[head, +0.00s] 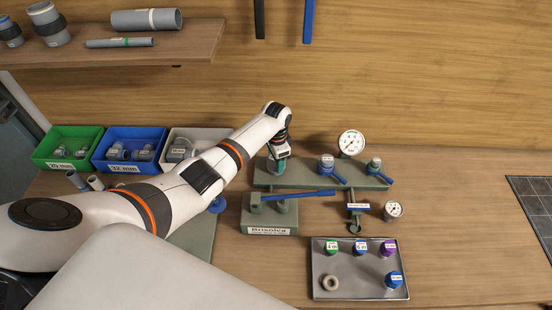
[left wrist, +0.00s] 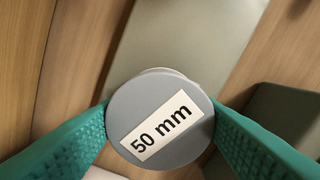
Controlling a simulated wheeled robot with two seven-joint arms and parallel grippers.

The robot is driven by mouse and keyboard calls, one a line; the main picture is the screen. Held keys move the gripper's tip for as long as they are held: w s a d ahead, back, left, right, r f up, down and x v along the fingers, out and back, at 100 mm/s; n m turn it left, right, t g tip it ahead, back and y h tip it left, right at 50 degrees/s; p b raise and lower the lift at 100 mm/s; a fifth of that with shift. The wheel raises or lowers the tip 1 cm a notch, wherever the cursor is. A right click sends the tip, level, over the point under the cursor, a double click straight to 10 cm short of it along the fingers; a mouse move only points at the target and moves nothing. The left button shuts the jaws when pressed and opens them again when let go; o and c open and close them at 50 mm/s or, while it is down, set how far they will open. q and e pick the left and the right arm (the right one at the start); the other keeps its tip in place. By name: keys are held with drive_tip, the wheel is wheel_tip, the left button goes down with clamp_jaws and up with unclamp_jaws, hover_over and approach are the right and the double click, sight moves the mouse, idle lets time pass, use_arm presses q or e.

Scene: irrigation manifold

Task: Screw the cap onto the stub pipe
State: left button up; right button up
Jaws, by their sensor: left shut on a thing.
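A round grey cap labelled "50 mm" (left wrist: 160,122) fills the middle of the left wrist view. My left gripper (head: 277,168) is shut on it, with a green ribbed finger on each side of its rim. In the head view the gripper points down at the left end of the grey-green manifold plate (head: 308,180). The cap is hidden there by the gripper. The stub pipe cannot be made out in either view. A pale edge shows just behind the cap in the wrist view, but I cannot tell whether it is pipe. My right gripper is out of view.
Blue-handled valves (head: 327,164) and a gauge (head: 351,142) stand right of the gripper. A block with a long blue handle (head: 270,212) is in front. A metal tray (head: 345,288) holds coloured caps and a ring. Green (head: 48,162) and blue (head: 107,163) bins stand left.

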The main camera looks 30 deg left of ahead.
use_arm(q)
drive_tip(key=m, duration=0.7)
drive_tip(key=shift+w+r+b, duration=0.1)
drive_tip(key=shift+w+b, duration=0.05)
drive_tip(key=shift+b, duration=0.15)
drive_tip(key=o, duration=1.5)
drive_tip(key=shift+r+p, duration=0.75)
drive_tip(key=shift+r, duration=2.2)
drive_tip(key=shift+f, duration=0.1)
